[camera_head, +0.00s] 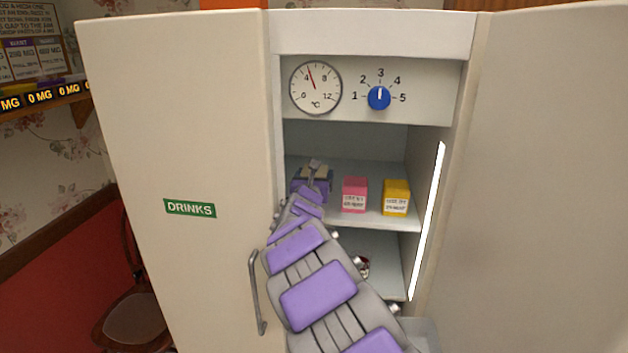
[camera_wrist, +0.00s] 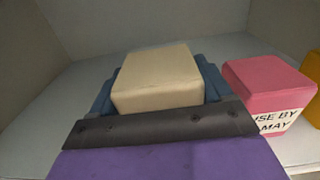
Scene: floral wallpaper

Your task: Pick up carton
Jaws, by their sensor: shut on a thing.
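My gripper (camera_head: 314,172) reaches into the open fridge at the upper shelf. In the wrist view, my gripper (camera_wrist: 160,105) is shut on a cream carton (camera_wrist: 157,78), with blue finger parts on both sides of it. The cream carton is mostly hidden by my gripper in the head view. A pink carton (camera_head: 355,194) with a white label stands to the right of my gripper, and it also shows in the wrist view (camera_wrist: 268,92). A yellow carton (camera_head: 396,197) stands further right.
The fridge shelf (camera_head: 385,220) has a front edge below the cartons. The left door (camera_head: 180,130), marked DRINKS, and the right door (camera_head: 545,180) flank the opening. A temperature dial (camera_head: 315,88) and blue knob (camera_head: 379,98) are above. A lit strip (camera_head: 427,220) runs along the right wall.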

